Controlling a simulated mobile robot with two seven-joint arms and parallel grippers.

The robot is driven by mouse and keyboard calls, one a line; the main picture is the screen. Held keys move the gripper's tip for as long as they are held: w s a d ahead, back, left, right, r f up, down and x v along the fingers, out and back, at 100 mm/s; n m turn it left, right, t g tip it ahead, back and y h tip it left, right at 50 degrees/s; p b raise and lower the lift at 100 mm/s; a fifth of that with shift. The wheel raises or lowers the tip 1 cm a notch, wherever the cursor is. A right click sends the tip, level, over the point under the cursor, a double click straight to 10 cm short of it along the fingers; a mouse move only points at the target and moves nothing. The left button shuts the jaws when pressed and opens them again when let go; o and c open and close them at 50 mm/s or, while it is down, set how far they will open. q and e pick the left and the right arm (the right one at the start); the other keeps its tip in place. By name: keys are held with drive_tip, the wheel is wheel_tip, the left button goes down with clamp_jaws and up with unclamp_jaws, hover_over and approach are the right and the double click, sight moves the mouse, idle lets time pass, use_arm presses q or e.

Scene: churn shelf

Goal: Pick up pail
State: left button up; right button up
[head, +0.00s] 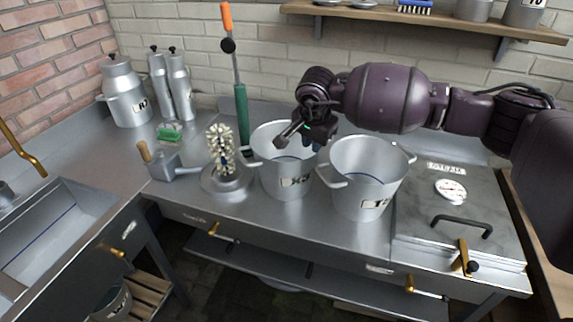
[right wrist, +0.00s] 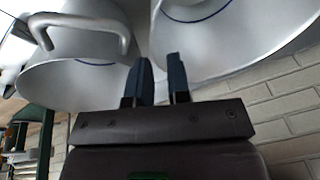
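Two grey metal pails stand side by side on the steel counter. The left pail (head: 284,178) and the right pail (head: 366,185) each have a dark-lettered label on the front and side handles. My right gripper (head: 318,143) is above the gap between them, by the left pail's right rim. In the right wrist view, its two dark fingers (right wrist: 158,78) are apart with nothing gripped between them. One pail (right wrist: 75,85) with a handle is on the left there, the other (right wrist: 235,40) on the right. Contact with a rim cannot be told. My left gripper is not in view.
Left of the pails are a brush on a round base (head: 226,180), a green-handled tool (head: 241,110), a scoop (head: 163,164) and a milk can (head: 125,95). A lidded steel box (head: 455,215) is on the right. A wooden shelf (head: 430,17) hangs above.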

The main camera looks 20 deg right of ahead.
sight(314, 156)
drive_tip(key=shift+x, duration=3.25)
drive_tip(key=shift+d, duration=0.15)
clamp_jaws()
